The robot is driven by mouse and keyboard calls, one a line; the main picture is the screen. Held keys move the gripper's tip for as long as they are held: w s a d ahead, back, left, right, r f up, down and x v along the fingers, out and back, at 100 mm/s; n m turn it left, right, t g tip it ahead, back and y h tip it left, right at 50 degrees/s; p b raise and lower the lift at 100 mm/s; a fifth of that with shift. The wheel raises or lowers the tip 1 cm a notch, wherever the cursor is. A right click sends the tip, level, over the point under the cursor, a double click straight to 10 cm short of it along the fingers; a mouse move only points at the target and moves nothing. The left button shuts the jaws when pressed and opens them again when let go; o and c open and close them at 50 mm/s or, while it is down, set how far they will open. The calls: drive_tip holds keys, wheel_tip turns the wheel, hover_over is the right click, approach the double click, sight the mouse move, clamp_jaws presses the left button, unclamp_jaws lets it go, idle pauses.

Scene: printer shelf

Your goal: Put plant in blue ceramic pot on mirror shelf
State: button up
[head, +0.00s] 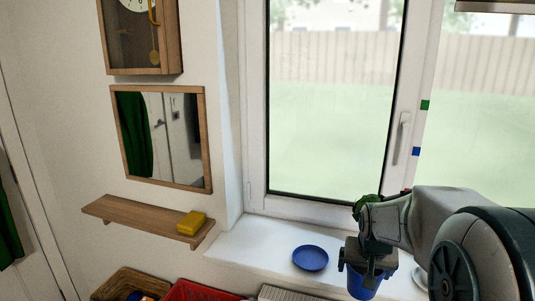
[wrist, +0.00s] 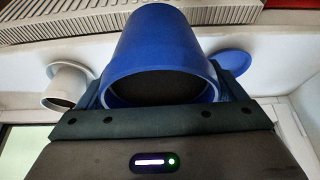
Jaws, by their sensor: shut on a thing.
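The blue ceramic pot (head: 362,287) is at the window sill, low in the head view, and fills the top middle of the wrist view (wrist: 165,38). My gripper (head: 367,262) is shut on it, with one finger on each side near the rim. I cannot tell whether the pot touches the sill. The mirror shelf (head: 140,216) is a wooden board under the framed mirror (head: 165,135), on the wall at left.
A yellow block (head: 192,222) lies at the shelf's right end; its left and middle are bare. A blue saucer (head: 310,258) lies on the sill (head: 255,240) left of the pot. A white pot (wrist: 65,85) stands on the other side. The window frame is behind; crates are below.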

drive_tip(key=a+f+n, duration=0.1)
drive_tip(key=a+f, duration=0.2)
drive_tip(key=f, duration=0.4)
drive_tip(key=a+f+n, duration=0.1)
drive_tip(key=a+f, duration=0.1)
drive_tip(key=f, duration=0.5)
drive_tip(key=a+f+n+y, duration=0.1)
drive_tip(key=a+f, duration=0.2)
drive_tip(key=f, duration=0.4)
drive_tip(key=shift+a+f, duration=0.3)
drive_tip(key=shift+f, duration=0.1)
